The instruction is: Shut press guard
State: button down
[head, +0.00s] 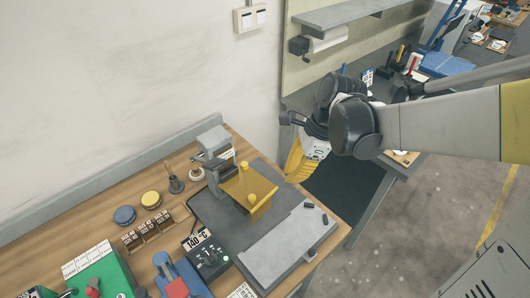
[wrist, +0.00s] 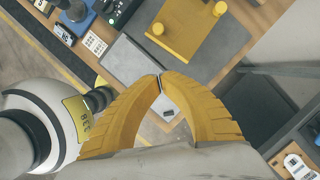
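The press guard (head: 240,186) looks like a yellow plate with two round yellow knobs, at the front of a small grey press (head: 213,143) on the wooden bench. Its exact tilt is hard to tell. In the wrist view the yellow plate (wrist: 185,38) shows at the top, beyond my fingertips. My gripper (head: 292,172) has yellow fingers and hangs to the right of the guard, apart from it. In the wrist view my gripper's fingertips (wrist: 160,82) meet with nothing seen between them. The press is mostly out of the wrist view.
A dark bench (head: 345,190) stands behind my gripper.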

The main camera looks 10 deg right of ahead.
jog(key=b, duration=0.3)
send_near(252, 207)
jog(key=d+f, duration=0.5)
jog(key=f, duration=0.1)
jog(key=a, duration=0.4)
jog(key=shift+w+a+r, duration=0.15)
jog(key=shift+w, duration=0.25)
jog(key=shift+s+a+b, duration=0.2)
jog(key=shift+a+b, duration=0.05)
jog(key=shift+a, duration=0.35)
jog(key=shift+s+a+b, duration=0.15)
jog(key=shift+a+b, duration=0.05)
jog(key=shift+a, duration=0.45)
jog(key=shift+d, duration=0.2)
